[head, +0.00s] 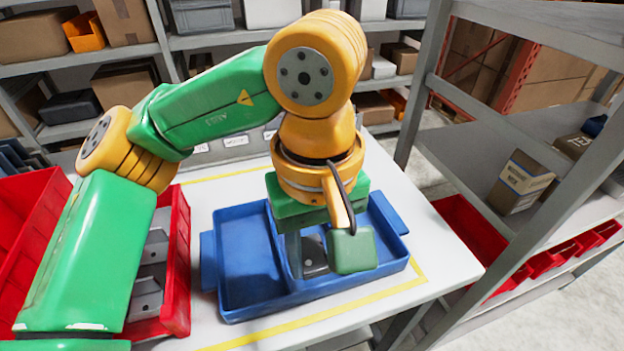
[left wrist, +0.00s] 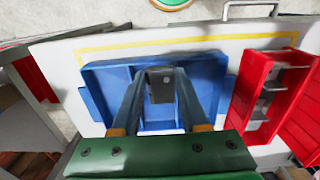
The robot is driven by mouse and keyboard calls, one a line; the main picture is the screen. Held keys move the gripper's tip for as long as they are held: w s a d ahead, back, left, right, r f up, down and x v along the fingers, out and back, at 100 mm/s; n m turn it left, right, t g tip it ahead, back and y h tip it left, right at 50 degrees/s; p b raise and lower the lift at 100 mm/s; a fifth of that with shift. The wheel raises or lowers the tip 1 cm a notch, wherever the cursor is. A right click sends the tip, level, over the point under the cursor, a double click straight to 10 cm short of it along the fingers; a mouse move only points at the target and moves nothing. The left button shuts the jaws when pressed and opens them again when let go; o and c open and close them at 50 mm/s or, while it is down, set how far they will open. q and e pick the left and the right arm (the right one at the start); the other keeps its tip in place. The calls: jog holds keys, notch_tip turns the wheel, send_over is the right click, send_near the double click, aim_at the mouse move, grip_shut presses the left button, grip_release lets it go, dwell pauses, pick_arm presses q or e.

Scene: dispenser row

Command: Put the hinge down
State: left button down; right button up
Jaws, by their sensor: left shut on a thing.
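My left gripper (head: 308,255) points down over the right compartment of the blue tray (head: 233,314) on the white table. It is shut on a grey metal hinge (left wrist: 161,86), which shows between the two fingertips (left wrist: 162,78) in the left wrist view. In the head view the hinge (head: 316,262) is partly hidden by my gripper and wrist. Whether the hinge touches the tray floor I cannot tell. The tray's left compartment looks empty. The blue tray also shows in the left wrist view (left wrist: 95,92). My right gripper is not in view.
A red bin (head: 180,262) holding several grey metal pieces (head: 148,296) stands left of the tray, partly behind my arm. Another red bin (head: 30,215) is farther left. A grey shelf rack (head: 500,140) stands at the right. Yellow tape (head: 420,278) borders the tray's area.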

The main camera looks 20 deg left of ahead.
pick_arm(q)
jog(key=w+a+f, duration=0.1)
jog(key=w+f, duration=0.1)
jog(key=w+a+f+p, duration=0.1)
jog(key=w+f, duration=0.1)
jog(key=w, duration=0.1)
jog(key=w+a+f, duration=0.1)
jog(key=w+f, duration=0.2)
jog(key=shift+w+a+f, duration=0.1)
jog(key=shift+w+a, duration=0.15)
jog(key=shift+a, duration=0.1)
notch_tip(320, 180, down, 4)
jog(key=shift+w+r+p, duration=0.15)
jog(key=shift+p, duration=0.85)
jog(key=shift+a, duration=0.1)
jog(key=shift+w+f, duration=0.1)
jog(key=shift+f, duration=0.1)
jog(key=shift+f+b, duration=0.15)
jog(key=shift+b, duration=0.2)
jog(key=shift+c, duration=2.1)
grip_release()
